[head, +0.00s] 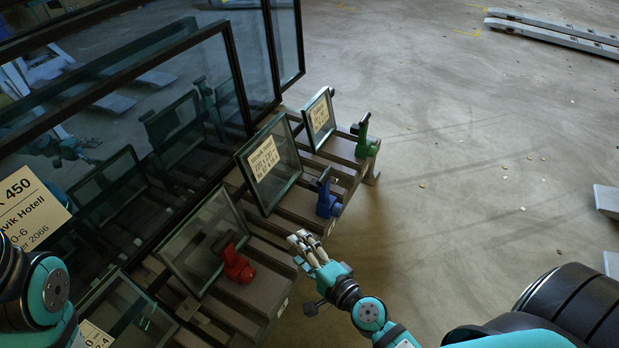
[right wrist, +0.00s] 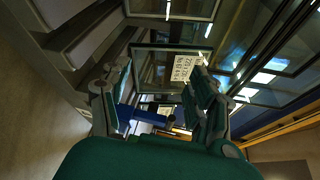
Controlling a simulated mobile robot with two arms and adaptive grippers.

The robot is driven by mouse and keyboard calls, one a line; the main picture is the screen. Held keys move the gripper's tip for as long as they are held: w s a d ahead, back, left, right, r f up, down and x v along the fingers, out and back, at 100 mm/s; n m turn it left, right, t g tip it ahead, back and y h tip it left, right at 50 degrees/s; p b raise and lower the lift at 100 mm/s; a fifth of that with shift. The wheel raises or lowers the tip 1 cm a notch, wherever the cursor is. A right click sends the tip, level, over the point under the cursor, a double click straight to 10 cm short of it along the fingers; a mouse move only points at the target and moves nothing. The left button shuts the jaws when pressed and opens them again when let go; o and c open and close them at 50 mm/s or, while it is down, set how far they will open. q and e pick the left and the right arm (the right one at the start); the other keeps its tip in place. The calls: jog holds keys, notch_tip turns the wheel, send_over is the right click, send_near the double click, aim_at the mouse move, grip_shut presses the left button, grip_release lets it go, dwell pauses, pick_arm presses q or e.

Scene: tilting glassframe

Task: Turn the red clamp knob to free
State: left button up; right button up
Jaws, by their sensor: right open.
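The red clamp knob (head: 237,265) sits on the rack's front rail, before a small glass pane (head: 190,250) in the head view. My right gripper (head: 303,246) is open and empty. In the head view it appears to the right of the red knob, apart from it, and below the blue clamp (head: 327,203). In the right wrist view the open fingers (right wrist: 158,100) frame part of a blue clamp (right wrist: 126,117); I cannot make out the red knob there. My left arm shows at the lower left, but its gripper is out of view.
A green clamp (head: 364,143) stands farther along the rack (head: 262,280). Labelled small panes (head: 275,185) lean behind the clamps. Large dark framed glass panes (head: 150,110) stand to the left. The floor (head: 460,150) right of the rack is mostly clear.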

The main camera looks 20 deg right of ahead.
notch_tip(320, 180, up, 22)
jog(key=w+d+n+t+h+p, duration=0.1)
jog(key=d+n+t+h, duration=0.1)
jog(key=n+t+h, duration=0.2)
jog(key=shift+d+n+t, duration=0.25)
jog(key=shift+n+t, duration=0.35)
jog(key=shift+t, duration=1)
